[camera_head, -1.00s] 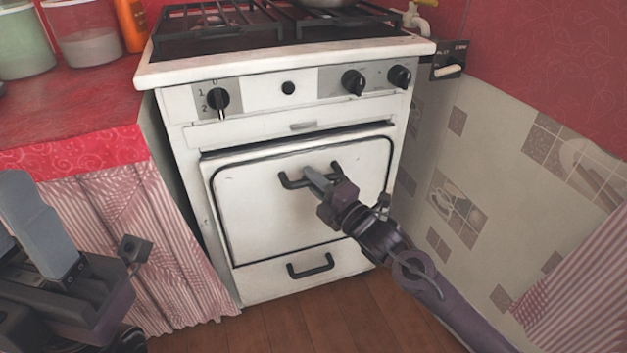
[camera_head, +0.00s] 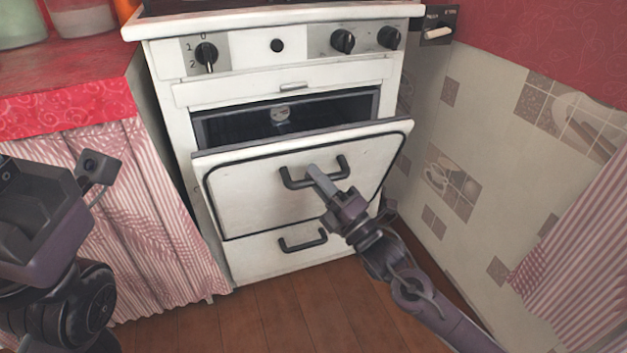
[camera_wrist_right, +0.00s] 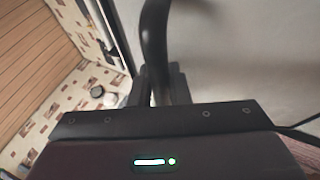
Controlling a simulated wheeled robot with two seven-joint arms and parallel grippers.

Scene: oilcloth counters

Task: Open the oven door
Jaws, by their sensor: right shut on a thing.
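The white oven door (camera_head: 245,195) is tilted partly open, its top edge leaning out from the stove. The dark oven cavity (camera_head: 240,125) shows above it. My right gripper (camera_head: 316,174) is shut on the dark door handle (camera_head: 296,183) at the front of the door. In the right wrist view the handle (camera_wrist_right: 155,40) runs down between the fingers (camera_wrist_right: 163,85), with the pale door surface (camera_wrist_right: 240,45) behind.
A lower drawer with a handle (camera_head: 302,240) sits below the door. Control knobs (camera_head: 206,56) line the stove's front. A curtained counter (camera_head: 110,200) stands at left and a tiled wall (camera_head: 480,150) at right. The wooden floor (camera_head: 280,320) in front is clear.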

